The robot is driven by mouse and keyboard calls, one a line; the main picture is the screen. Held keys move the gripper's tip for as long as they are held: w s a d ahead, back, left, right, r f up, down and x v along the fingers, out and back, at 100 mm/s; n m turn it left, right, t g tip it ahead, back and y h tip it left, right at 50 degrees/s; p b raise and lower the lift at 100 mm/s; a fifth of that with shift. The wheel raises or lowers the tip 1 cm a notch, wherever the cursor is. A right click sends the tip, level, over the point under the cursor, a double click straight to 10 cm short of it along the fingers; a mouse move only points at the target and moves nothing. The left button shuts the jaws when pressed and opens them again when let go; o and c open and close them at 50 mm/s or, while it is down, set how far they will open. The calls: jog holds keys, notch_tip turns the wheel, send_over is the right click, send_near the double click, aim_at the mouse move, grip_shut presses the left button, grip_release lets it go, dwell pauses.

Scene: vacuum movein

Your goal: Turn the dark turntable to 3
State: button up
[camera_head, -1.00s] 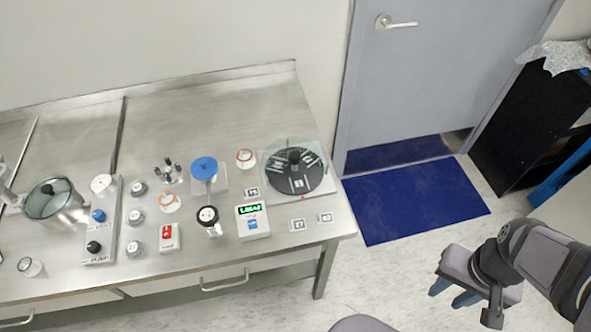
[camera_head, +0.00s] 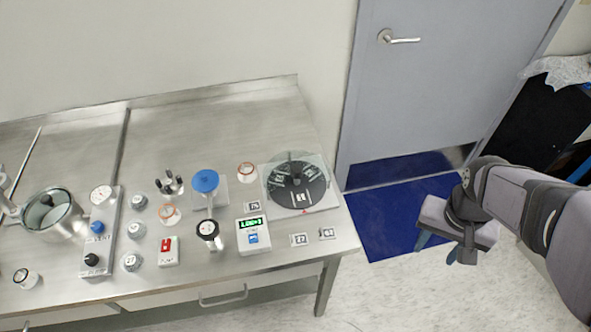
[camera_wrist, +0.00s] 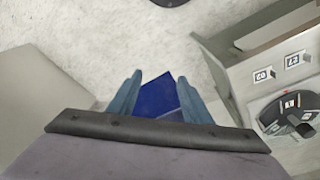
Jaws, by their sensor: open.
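The dark turntable (camera_head: 312,193) is a black disc with white numbered labels and a black knob (camera_head: 295,172) at its middle. It sits on a pale square base (camera_head: 333,203) with a small red mark at the front edge, at the right end of the steel bench. The label facing the mark is too small to read surely. The turntable also shows at the right of the wrist view (camera_wrist: 272,108). My gripper (camera_head: 436,243) is open and empty, off the bench to the right, above the floor and blue mat. In the wrist view its blue fingers (camera_wrist: 158,92) are spread apart.
A door (camera_head: 420,90) and dark shelf (camera_head: 540,120) stand right.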

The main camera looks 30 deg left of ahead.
jog(key=w+a+r+n+t+b, duration=0.1)
jog(key=w+a, duration=0.2)
jog(key=a, duration=0.5)
jog(key=w+a+r+t+b, duration=0.1)
jog(key=w+a, duration=0.2)
jog(key=a, duration=0.5)
jog(key=t+y, duration=0.1)
jog(key=t, duration=0.1)
send_near(296, 170)
jog(key=shift+g, duration=0.3)
jog(key=shift+w+p+x, duration=0.15)
jog(key=shift+p+x, duration=0.05)
jog(key=shift+x, duration=1.9)
jog(key=shift+w+p+x, duration=0.15)
jog(key=shift+p+x, duration=0.05)
jog(key=shift+x, duration=1.85)
jog(key=shift+r, duration=0.1)
grip_shut()
